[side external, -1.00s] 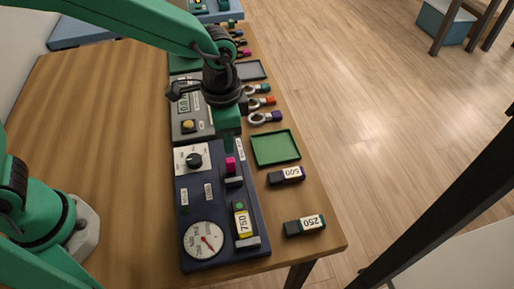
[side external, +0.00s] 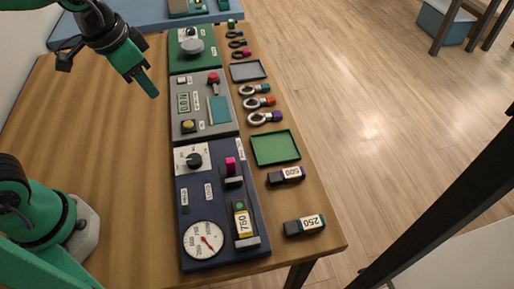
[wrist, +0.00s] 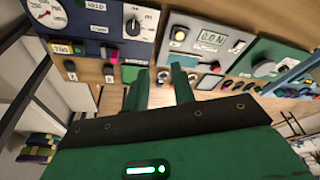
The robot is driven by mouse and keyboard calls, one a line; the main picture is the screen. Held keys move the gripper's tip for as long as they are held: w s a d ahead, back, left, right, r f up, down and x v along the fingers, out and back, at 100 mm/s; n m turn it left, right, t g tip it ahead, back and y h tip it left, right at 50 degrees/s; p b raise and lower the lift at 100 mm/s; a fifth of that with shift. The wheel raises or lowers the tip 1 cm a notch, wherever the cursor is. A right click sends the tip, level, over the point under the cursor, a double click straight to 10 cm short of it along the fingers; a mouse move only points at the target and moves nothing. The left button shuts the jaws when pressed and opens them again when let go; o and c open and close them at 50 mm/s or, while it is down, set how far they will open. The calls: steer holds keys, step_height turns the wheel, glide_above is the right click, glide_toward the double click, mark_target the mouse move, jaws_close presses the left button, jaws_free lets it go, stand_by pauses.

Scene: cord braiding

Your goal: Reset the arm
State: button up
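My gripper (side external: 149,86) hangs in the air over the bare wood at the left of the panels, away from them. In the wrist view my gripper (wrist: 161,84) shows two green fingers with a gap between them, and nothing is held. The arm reaches in from the top left of the side view. The navy panel (side external: 184,222) has a dial, a knob and a block marked 750 seated in it. The grey panel (side external: 216,127) and the green panel (side external: 181,62) stand behind it in a row.
Blocks marked 500 (side external: 286,175) and 250 (side external: 304,225) lie along the right table edge. A green tray (side external: 296,144), several ringed pieces (side external: 262,102) and a grey tray (side external: 248,71) are there too. The table's left part (side external: 110,140) is clear.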

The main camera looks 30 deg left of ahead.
steer(key=s+a+r+n+t, duration=0.2)
steer(key=s+a+n, duration=0.1)
steer(key=s+a, duration=0.4)
steer(key=shift+a+n+y, duration=0.2)
steer(key=shift+n+y, duration=0.2)
